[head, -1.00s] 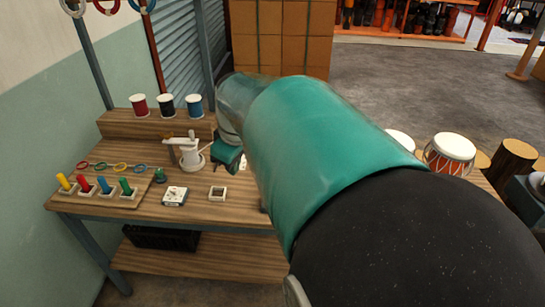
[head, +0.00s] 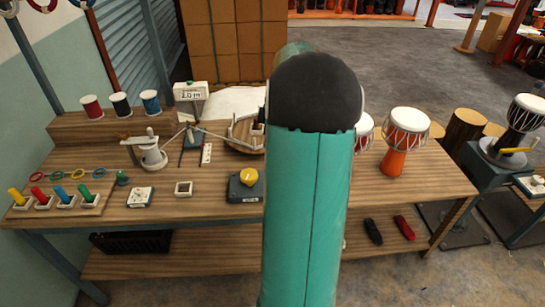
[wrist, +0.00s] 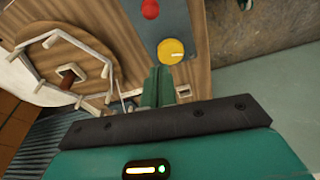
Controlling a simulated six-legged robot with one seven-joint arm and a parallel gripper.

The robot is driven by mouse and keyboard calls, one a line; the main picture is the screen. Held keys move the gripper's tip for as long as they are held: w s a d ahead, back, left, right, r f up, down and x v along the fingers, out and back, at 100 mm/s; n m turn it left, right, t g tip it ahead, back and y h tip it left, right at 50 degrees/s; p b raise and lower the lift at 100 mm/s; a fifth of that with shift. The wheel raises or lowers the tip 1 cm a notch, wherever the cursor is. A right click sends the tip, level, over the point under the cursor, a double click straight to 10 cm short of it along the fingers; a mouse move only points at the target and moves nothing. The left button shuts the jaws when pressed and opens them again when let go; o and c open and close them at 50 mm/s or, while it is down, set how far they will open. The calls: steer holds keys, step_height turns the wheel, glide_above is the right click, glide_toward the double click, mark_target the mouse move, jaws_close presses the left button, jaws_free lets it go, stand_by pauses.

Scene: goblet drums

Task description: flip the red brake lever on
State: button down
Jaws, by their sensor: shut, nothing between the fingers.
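A slate-blue box with a yellow knob (head: 249,178) stands on the workbench, partly behind my arm in the head view. In the wrist view the yellow knob (wrist: 171,51) sits on a blue-grey panel (wrist: 190,20), with a rounded red piece (wrist: 150,9) beyond it at the top edge. That red piece may be the brake lever's end; I cannot tell its position. My gripper (wrist: 157,76) is shut and empty, its green fingers showing just below the yellow knob, apparently apart from it. My arm hides the gripper in the head view.
The workbench (head: 400,185) holds a white clamp-like device (head: 150,153), a round wooden frame (head: 243,133), small trays and colored pegs to the left. An orange goblet drum (head: 398,145) stands right of my arm. Another drum (head: 520,125) is on a stand farther right.

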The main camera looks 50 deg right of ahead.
steer(key=x, duration=1)
steer(key=shift+a, duration=0.1)
steer(key=shift+s+d+r, duration=0.25)
steer(key=shift+s+d, duration=0.6)
steer(key=shift+s, duration=0.3)
steer(key=shift+s+d, duration=0.3)
steer(key=shift+s, duration=0.15)
steer(key=shift+s+r, duration=0.1)
steer(key=shift+s+d+r+t+y, duration=0.15)
steer(key=shift+s+d+t+y, duration=0.1)
steer(key=shift+t+y, duration=0.15)
steer(key=shift+s+d+r+t+y, duration=0.25)
steer(key=shift+s+d+t+y, duration=0.45)
steer(key=shift+s+t, duration=0.15)
steer(key=shift+s+d+t+y, duration=1.1)
steer(key=shift+s+d+t, duration=0.35)
steer(key=shift+s, duration=0.1)
